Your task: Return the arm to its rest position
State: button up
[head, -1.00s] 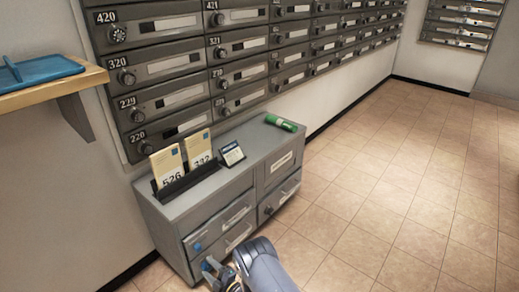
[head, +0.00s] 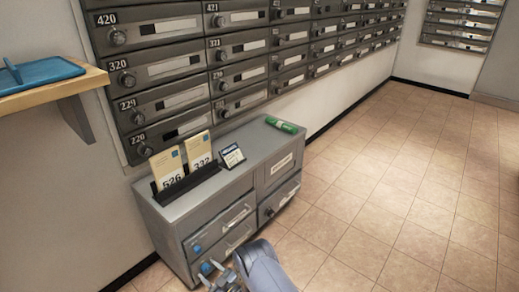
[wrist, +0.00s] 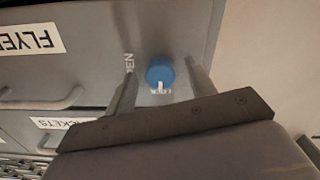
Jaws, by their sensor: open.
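My gripper (head: 222,280) is at the lower edge of the head view, in front of the grey cabinet's left end. In the wrist view my gripper (wrist: 161,75) is open, with one finger on each side of a round blue knob (wrist: 160,70). The knob is on the front of the drawer labelled with flyers, next to the word "OPEN". Nothing is held, and I cannot tell whether the fingers touch the knob. The blue knob also shows in the head view (head: 206,268), just left of my gripper.
The grey cabinet (head: 222,215) carries number cards (head: 168,172), a small dark sign (head: 232,156) and a green roll (head: 281,125). Mailboxes (head: 165,70) line the wall above. A wooden shelf (head: 50,92) with a blue tray (head: 40,73) is at left. Tiled floor (head: 390,190) is clear at right.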

jog(key=m, duration=0.5)
jog(key=shift+s+d+r+m, duration=0.1)
jog(key=shift+s+d+m, duration=0.1)
jog(key=shift+d+m, duration=0.1)
jog(key=shift+p+v, duration=0.45)
jog(key=shift+v, duration=0.35)
